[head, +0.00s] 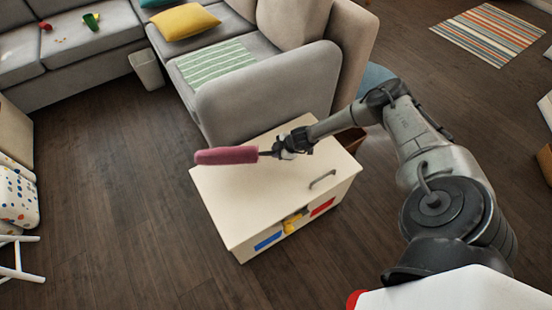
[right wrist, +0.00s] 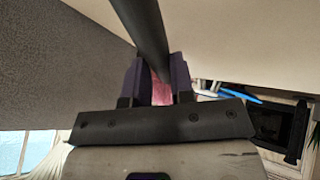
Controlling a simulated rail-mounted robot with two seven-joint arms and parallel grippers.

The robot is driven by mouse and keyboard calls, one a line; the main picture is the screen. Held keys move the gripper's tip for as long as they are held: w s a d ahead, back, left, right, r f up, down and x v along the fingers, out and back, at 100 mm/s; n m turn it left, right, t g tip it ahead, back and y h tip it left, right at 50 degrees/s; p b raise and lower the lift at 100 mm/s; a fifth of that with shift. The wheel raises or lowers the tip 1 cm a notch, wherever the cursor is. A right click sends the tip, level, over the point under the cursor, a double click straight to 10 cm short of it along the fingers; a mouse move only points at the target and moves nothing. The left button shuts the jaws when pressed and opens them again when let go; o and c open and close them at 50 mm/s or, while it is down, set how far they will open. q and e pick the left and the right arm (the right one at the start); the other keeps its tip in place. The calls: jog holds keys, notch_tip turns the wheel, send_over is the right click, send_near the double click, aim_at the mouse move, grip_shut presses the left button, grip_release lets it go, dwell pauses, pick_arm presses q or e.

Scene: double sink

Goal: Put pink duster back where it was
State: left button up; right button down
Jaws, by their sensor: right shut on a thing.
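The pink duster (head: 228,155) shows in the head view as a fuzzy pink rod with a dark handle, held roughly level above the cream cabinet top. My right gripper (head: 284,148) is shut on its dark handle end. In the right wrist view, the dark handle (right wrist: 151,38) rises between the two fingers of the right gripper (right wrist: 161,85), with a bit of pink between them. I cannot tell whether the duster touches the cabinet top. My left gripper is not in view.
The cream cabinet (head: 240,202) has a grey handle (head: 322,179) on its top and coloured panels in front. A grey sofa armrest (head: 268,92) stands right behind it. A white bin (head: 147,69) stands farther back. The wooden floor (head: 130,190) at left is clear.

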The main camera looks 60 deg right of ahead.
jog(key=shift+w+f, duration=0.25)
jog(key=shift+w, duration=0.05)
notch_tip(320, 180, down, 4)
jog(key=b, duration=0.3)
jog(key=shift+r, duration=0.1)
jog(key=c, duration=1)
grip_release()
